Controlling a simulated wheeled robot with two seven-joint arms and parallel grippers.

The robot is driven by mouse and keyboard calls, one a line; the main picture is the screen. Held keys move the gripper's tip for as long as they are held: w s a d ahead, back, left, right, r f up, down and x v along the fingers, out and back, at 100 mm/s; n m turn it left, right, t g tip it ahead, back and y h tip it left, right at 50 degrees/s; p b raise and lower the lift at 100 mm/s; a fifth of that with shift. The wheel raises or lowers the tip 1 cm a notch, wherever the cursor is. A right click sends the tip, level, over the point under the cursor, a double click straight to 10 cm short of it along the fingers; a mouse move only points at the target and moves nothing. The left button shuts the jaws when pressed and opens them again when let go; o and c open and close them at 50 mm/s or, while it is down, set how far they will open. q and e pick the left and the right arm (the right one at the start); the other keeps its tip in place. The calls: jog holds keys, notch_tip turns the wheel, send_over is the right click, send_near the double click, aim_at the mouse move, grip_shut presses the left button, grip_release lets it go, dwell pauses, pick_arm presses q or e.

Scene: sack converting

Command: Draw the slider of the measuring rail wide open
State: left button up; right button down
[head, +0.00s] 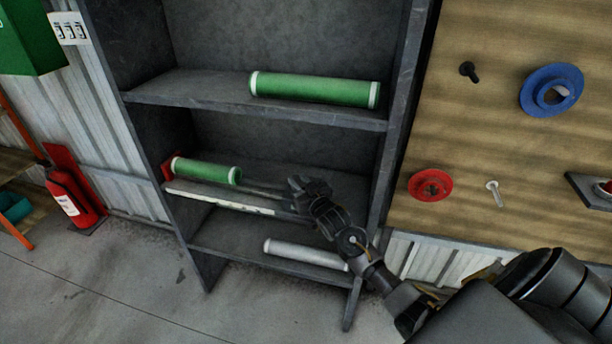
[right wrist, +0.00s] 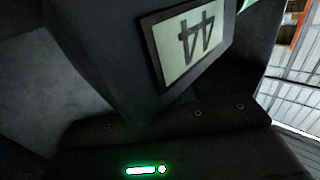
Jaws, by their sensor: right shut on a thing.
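The measuring rail (head: 222,201) lies along the middle shelf, with a pale scale strip at its front and thin rods running to the right. A red end piece (head: 168,167) closes its left end, beside a green roll (head: 205,170). My right gripper (head: 298,186) is at the right end of the rods, shut on what appears to be the slider, which is mostly hidden behind the gripper. In the right wrist view a dark block carries a pale plate (right wrist: 190,42) with an upside-down 44, close to the camera. My left gripper is not in view.
A green roll (head: 315,89) lies on the upper shelf and a white roll (head: 305,254) on the lower one. The grey rack's right upright (head: 396,120) stands close to my right arm. A wooden board (head: 480,120) with hung parts is at right.

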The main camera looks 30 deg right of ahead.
jog(key=shift+s+d+f, duration=0.1)
jog(key=shift+s+d, duration=0.25)
jog(key=c, duration=1.4)
grip_release()
jog(key=shift+d, duration=0.1)
jog(key=shift+c, duration=0.2)
jog(key=o, duration=0.3)
jog(key=shift+s, duration=0.2)
jog(key=shift+w, duration=0.1)
jog(key=s+b, duration=0.1)
jog(key=s, duration=1)
jog(key=shift+a, duration=0.4)
